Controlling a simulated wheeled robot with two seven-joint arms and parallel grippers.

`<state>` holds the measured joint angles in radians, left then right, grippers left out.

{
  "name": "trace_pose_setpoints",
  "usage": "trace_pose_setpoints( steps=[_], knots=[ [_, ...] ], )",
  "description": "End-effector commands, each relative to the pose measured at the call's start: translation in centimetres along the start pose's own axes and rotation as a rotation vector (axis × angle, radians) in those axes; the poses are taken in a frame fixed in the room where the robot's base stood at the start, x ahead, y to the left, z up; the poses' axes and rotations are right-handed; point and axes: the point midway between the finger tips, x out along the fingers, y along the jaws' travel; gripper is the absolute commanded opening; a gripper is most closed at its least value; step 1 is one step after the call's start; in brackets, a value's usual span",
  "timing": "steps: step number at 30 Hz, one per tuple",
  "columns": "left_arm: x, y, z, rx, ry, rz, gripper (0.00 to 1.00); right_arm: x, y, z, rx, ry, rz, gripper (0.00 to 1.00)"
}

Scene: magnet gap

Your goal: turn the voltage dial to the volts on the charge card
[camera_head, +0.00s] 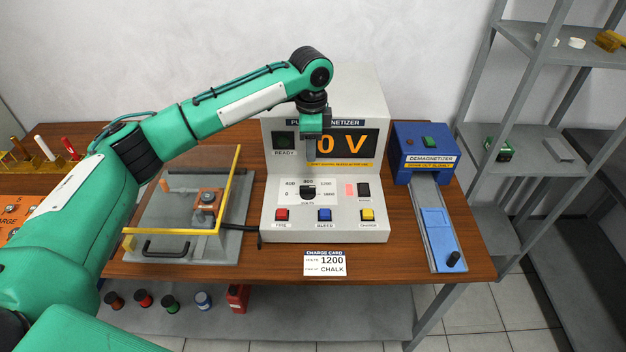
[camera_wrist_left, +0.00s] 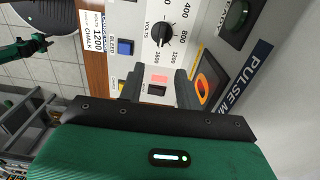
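The black voltage dial (camera_head: 307,191) sits on the white front panel of the pulse magnetizer, with a scale from 0 to 1600 around it. It also shows in the left wrist view (camera_wrist_left: 163,32); I cannot make out its pointer clearly. The charge card (camera_head: 325,263) at the table's front edge reads 1200 volts and CHALK. The orange display (camera_head: 352,143) shows "0 V", its left part hidden by my gripper. My left gripper (camera_head: 322,160) is above the panel in front of the display. In the left wrist view its fingers (camera_wrist_left: 159,73) are apart and empty, clear of the dial.
Red (camera_head: 281,214), blue (camera_head: 325,214) and yellow (camera_head: 367,214) buttons line the panel below the dial. A clear-covered fixture (camera_head: 165,222) stands to the left. A blue demagnetizer (camera_head: 424,150) with a rail stands to the right. Grey shelves (camera_head: 545,135) are at far right.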

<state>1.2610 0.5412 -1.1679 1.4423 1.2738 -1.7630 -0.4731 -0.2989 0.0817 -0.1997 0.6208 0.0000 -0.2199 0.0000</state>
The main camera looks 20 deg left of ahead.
Motion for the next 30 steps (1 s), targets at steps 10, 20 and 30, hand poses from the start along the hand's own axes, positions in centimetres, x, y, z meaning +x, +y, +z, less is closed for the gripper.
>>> trace_pose_setpoints(
  steps=[10,20,30],
  knots=[
    [3.3,-0.1,0.3,-0.002,-0.006,0.003,0.35,-0.8,-0.2,0.1,0.001,-0.002,-0.002,0.36],
    [10.2,-0.1,0.3,-0.002,-0.006,0.002,0.35,-1.9,-0.3,0.0,0.001,-0.002,-0.004,0.36],
    [13.4,-0.1,0.2,0.000,-0.003,0.000,0.35,-2.3,-0.3,-0.1,0.001,-0.002,-0.004,0.36]
  ],
)
